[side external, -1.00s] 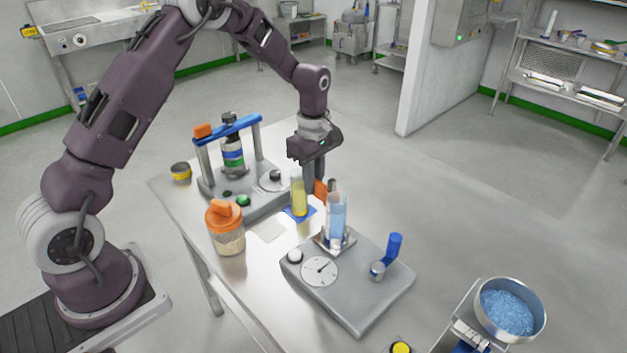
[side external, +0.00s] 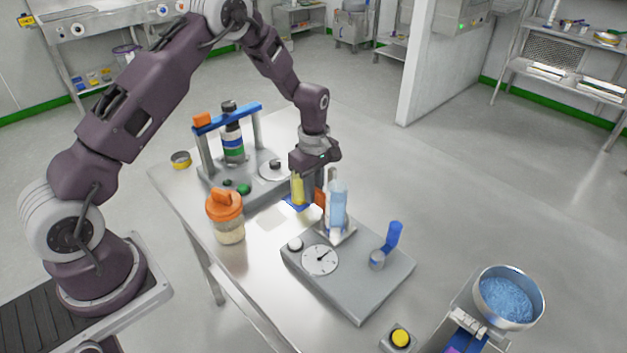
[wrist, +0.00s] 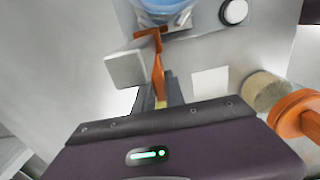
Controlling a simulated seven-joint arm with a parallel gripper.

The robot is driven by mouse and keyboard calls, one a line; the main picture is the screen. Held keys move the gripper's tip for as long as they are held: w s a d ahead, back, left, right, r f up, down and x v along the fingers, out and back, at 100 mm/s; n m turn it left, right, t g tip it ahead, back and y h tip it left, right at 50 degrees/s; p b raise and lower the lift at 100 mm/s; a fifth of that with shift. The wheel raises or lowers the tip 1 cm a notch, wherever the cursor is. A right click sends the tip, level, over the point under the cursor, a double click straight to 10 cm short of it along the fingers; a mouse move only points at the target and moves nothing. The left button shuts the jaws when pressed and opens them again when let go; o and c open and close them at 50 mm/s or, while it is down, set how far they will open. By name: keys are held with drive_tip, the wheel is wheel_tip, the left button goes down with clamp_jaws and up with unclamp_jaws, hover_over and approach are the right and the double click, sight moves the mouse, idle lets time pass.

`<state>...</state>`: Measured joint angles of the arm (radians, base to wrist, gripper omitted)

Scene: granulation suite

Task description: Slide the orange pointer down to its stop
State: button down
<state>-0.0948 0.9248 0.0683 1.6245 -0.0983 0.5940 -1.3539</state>
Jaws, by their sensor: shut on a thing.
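The orange pointer (side external: 320,197) is a small orange piece beside the clear cylinder with light blue contents (side external: 338,205). The cylinder stands upright on the grey instrument base. In the wrist view the pointer (wrist: 157,70) is a narrow orange strip with a crosspiece at its far end, near the cylinder's rim (wrist: 163,12). My gripper (side external: 313,192) points down just left of the cylinder, shut on the pointer. In the wrist view my gripper (wrist: 165,92) has its dark fingers around the pointer's near end. The pointer's lower edge and its stop are hidden.
The grey instrument base (side external: 350,290) carries a dial (side external: 320,260) and a blue lever (side external: 393,236). An orange-lidded jar (side external: 225,218) and a blue-topped frame (side external: 228,118) stand further left.

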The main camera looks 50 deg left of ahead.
drive_tip(key=shift+f, duration=0.15)
drive_tip(key=c, duration=1.4)
unclamp_jaws()
wheel_tip(320, 180, up, 7)
drive_tip(key=shift+r, duration=0.1)
